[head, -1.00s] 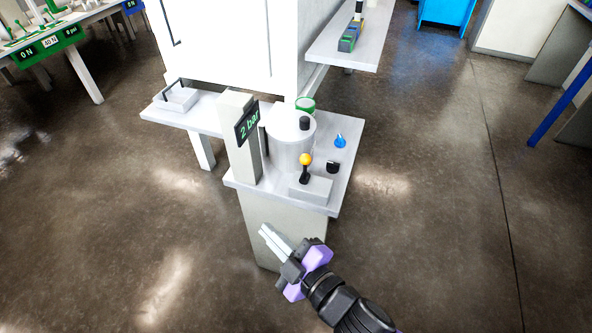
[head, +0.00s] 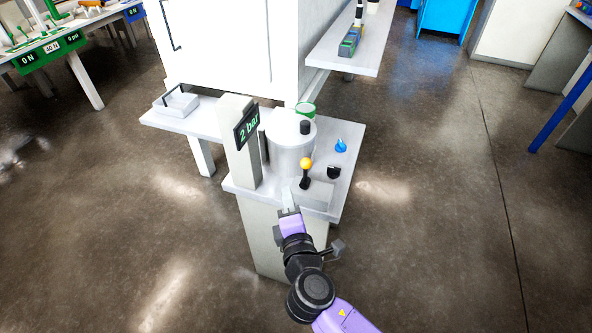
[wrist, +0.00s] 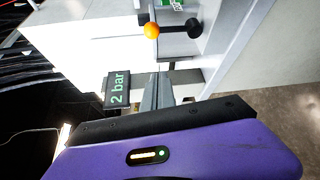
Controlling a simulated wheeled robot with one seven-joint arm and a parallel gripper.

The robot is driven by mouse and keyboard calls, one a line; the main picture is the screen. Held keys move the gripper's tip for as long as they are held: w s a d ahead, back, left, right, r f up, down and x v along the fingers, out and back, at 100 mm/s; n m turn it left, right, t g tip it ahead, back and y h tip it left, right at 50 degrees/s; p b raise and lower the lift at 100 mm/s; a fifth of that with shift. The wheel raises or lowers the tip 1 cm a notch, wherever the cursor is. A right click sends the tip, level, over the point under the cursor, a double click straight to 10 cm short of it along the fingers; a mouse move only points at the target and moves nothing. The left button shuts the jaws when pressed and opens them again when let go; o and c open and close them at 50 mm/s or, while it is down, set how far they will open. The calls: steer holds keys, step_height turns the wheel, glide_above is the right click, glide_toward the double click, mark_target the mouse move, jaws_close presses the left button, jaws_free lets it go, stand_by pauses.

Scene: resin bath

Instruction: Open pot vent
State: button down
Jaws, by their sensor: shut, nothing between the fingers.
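The pot (head: 288,153) is a pale grey cylinder on a small bench, with a black cap (head: 305,127) on its lid. In front of it, a black lever with a yellow-orange ball (head: 306,163) stands upright on a low grey box (head: 317,198). The ball also shows in the wrist view (wrist: 151,30). I cannot tell which part is the vent. My gripper (head: 286,194) is shut and empty at the bench's front edge, left of and slightly below the lever in the head view. In the wrist view its fingers (wrist: 164,82) appear apart from the ball.
A post with a "2 bar" display (head: 247,128) stands left of the pot, close to my gripper. A blue knob (head: 341,146) and a black knob (head: 334,171) sit on the right. A white cabinet (head: 225,50) stands behind.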

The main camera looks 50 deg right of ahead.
mark_target(305, 172)
steer(key=shift+w, duration=0.1)
steer(key=w+d+p, duration=0.1)
steer(key=d, duration=0.1)
steer(key=w+d+p, duration=0.1)
steer(key=w+d, duration=0.1)
steer(key=d, duration=0.1)
steer(key=w+d+p, duration=0.1)
steer(key=w+d, duration=0.1)
steer(key=shift+w+d+f, duration=0.1)
steer(key=shift+w+d, duration=0.15)
steer(key=shift+s+d, duration=0.4)
steer(key=shift+s, duration=0.15)
steer(key=shift+f+b, duration=0.2)
steer(key=shift+b, duration=0.5)
